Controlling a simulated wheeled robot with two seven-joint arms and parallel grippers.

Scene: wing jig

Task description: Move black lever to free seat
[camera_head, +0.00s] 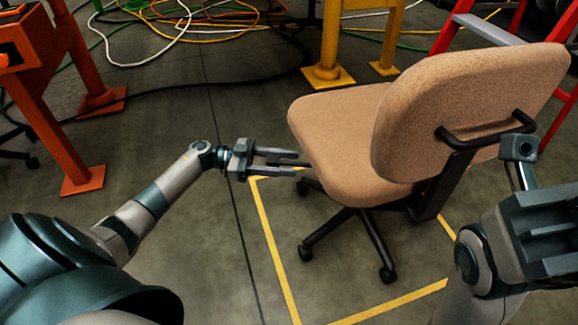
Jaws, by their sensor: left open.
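A tan office chair (345,135) stands on a black wheeled base, its backrest toward the right. A short dark bar, probably the black lever (291,162), shows under the left edge of the seat. My left gripper (294,163) reaches in from the left and is open, one finger on each side of this bar in the picture. Whether the fingers touch it I cannot tell. A black handle (485,131) is on the back of the backrest. My right arm comes in at the right, its end close to this handle; its fingers cannot be made out.
Yellow floor tape (273,242) makes a box around the chair. An orange stand (60,125) is at the left, a yellow post (329,70) behind the chair, and a red ladder (487,30) at the back right. Cables (180,30) lie on the far floor. Floor between left arm and chair is clear.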

